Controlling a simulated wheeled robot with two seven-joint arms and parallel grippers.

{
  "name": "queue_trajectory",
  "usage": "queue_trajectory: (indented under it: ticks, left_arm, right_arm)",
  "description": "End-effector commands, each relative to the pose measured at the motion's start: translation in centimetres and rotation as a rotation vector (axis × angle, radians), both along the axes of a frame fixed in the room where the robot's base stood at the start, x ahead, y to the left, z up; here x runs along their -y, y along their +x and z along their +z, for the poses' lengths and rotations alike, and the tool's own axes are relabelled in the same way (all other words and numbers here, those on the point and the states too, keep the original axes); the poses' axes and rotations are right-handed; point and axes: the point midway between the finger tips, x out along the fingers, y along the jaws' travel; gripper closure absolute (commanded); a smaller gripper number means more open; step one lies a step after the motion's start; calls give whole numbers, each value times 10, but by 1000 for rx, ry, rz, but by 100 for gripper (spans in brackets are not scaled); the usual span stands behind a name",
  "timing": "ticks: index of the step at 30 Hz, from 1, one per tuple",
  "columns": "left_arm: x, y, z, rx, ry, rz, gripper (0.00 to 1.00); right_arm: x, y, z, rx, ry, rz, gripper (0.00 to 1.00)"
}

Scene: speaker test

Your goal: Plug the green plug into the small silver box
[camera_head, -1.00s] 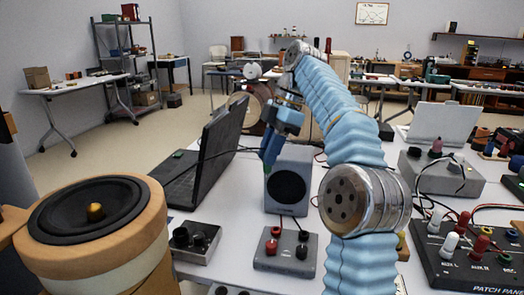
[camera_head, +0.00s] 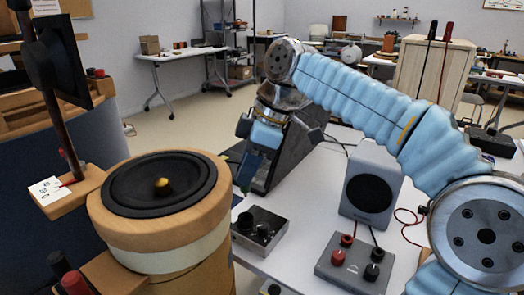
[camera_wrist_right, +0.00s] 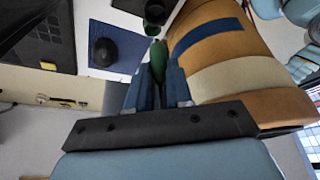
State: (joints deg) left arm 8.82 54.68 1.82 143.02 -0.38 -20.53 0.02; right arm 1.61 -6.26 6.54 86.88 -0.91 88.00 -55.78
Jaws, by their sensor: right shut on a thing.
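The small silver box (camera_head: 250,244) sits near the table's left edge in the head view, with several black knobs or sockets on top. My right gripper (camera_head: 247,176) comes down from above, behind and above the box in the picture. It is shut on the green plug (camera_head: 245,188), which points downward. In the right wrist view the green plug (camera_wrist_right: 155,57) stands between the blue fingertips (camera_wrist_right: 157,82). A dark blue-grey panel with a black round part (camera_wrist_right: 105,52) shows just beyond it; I cannot tell for certain that it is the box. My left gripper is not in view.
A wooden round speaker (camera_head: 160,226) with a black cone stands close left of the box. A dark laptop (camera_head: 290,150) is behind the gripper. Right of the box are a grey box with red and black posts (camera_head: 340,275) and a grey speaker (camera_head: 365,205).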

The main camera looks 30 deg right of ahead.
Motion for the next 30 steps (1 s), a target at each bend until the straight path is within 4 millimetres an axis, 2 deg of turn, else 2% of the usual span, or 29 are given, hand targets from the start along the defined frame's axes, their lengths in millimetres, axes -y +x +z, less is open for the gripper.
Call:
queue_trajectory:
  ticks: [8,19,30]
  left_arm:
    - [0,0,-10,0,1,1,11]
    - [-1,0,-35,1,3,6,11]
    - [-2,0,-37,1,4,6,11]
  right_arm:
    - [-2,-1,-13,-1,-1,-4,100]
    - [-2,-1,-42,0,0,-2,100]
    - [-2,-1,-45,0,0,-2,100]
